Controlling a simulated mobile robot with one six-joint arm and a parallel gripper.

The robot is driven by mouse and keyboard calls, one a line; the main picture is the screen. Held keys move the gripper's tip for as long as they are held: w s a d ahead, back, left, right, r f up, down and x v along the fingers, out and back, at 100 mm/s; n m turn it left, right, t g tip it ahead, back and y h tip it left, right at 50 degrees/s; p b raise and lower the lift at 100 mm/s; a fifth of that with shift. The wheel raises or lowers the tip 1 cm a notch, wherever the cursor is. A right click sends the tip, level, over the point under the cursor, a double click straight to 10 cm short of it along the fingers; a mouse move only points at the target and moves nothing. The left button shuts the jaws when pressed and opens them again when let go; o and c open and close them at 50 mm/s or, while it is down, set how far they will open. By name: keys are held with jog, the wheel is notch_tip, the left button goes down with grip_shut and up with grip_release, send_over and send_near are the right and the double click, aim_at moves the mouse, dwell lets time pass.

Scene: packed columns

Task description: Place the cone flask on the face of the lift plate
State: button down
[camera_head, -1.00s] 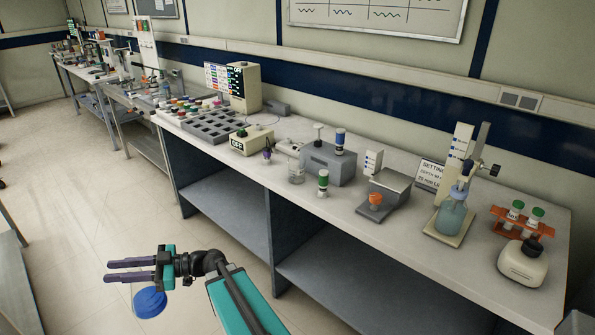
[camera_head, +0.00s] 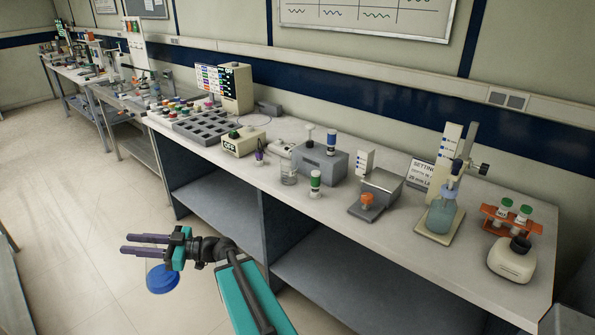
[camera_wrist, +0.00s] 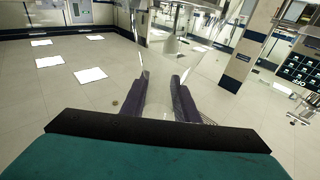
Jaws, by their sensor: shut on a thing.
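My gripper (camera_head: 128,244) is out over the floor in front of the bench, at the lower left of the head view. It is shut on the cone flask (camera_head: 162,280), clear glass with blue at its lower part, hanging below the fingers. In the wrist view the clear flask (camera_wrist: 158,85) shows faintly between the two purple fingers (camera_wrist: 163,98). What seems to be the lift plate (camera_head: 385,182) is a grey raised plate on the bench, beside an orange knob (camera_head: 367,199) and a white scale (camera_head: 365,161). Its face looks bare.
Left of the plate stand a green-capped vial (camera_head: 315,184), a grey block (camera_head: 319,163) and a glass jar (camera_head: 288,170). To its right are a stand (camera_head: 440,228) with a blue-liquid bottle, an orange rack (camera_head: 507,218) and a cream bottle (camera_head: 512,262). Open floor lies around my gripper.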

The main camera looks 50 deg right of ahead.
jog(key=s+d+r+m+t+h+p, duration=0.15)
jog(key=s+d+r+m+h, duration=0.4)
jog(key=d, duration=0.85)
jog(key=s+d+r+m+t+h+p, duration=0.1)
jog(key=s+d+r+m+h+p, duration=0.2)
jog(key=d+h, duration=0.85)
jog(key=s+d+r+m+t+h+p, duration=0.1)
jog(key=s+d+r+m+h+p, duration=0.25)
jog(key=d, duration=1.35)
jog(key=s+d+r+m+g+h+p, duration=0.1)
jog(key=s+d+r+m+g+h, duration=0.1)
jog(key=s+d, duration=0.5)
jog(key=s+d+r+m+g+h+p, duration=0.1)
jog(key=s+d+m+g+h, duration=0.4)
jog(key=s, duration=1.2)
jog(key=s+d+r+m+g+h+p, duration=0.1)
jog(key=s+d+r+m+g+h, duration=0.2)
jog(key=s+d, duration=0.8)
jog(key=shift+s+d+r+m+g+h+p, duration=0.15)
jog(key=shift+s+r+m+g+h+p, duration=0.2)
jog(key=shift+s+r+g+h, duration=0.5)
jog(key=shift+f+g, duration=0.25)
jog(key=shift+g, duration=0.05)
